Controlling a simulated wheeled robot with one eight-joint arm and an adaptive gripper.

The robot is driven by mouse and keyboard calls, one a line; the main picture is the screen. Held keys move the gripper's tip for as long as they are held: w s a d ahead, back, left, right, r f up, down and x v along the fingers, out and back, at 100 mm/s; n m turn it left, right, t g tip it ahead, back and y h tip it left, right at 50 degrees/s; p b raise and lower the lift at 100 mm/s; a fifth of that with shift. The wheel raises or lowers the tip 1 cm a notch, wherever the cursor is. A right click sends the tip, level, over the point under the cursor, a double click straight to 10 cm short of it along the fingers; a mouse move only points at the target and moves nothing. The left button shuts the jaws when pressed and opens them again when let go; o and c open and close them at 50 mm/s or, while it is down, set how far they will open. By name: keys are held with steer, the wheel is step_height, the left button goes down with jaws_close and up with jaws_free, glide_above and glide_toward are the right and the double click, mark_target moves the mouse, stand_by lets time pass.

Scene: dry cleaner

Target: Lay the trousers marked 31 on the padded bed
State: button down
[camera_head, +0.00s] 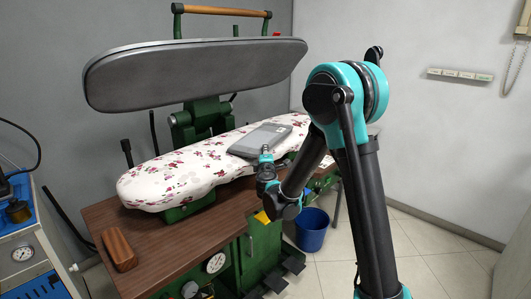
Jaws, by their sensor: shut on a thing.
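A grey folded item, which looks like the trousers (262,138), lies flat over the middle of the padded bed (165,180). A small pale mark shows on it, but I cannot read a number. The padded bed has a white cover with red flowers. My gripper (266,153) is at the near edge of the trousers, shut on that edge. Its fingertips are small and partly hidden by the wrist. I cannot tell whether the trousers rest fully on the bed or are slightly above it.
The grey upper press plate (195,72) stands raised above the bed. A wooden block (119,250) lies on the brown table (165,245). A blue bucket (312,229) stands on the floor. Pedals and a gauge are below the table.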

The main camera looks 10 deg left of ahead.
steer(key=c, duration=1.4)
jaws_free()
steer(key=shift+c, duration=0.2)
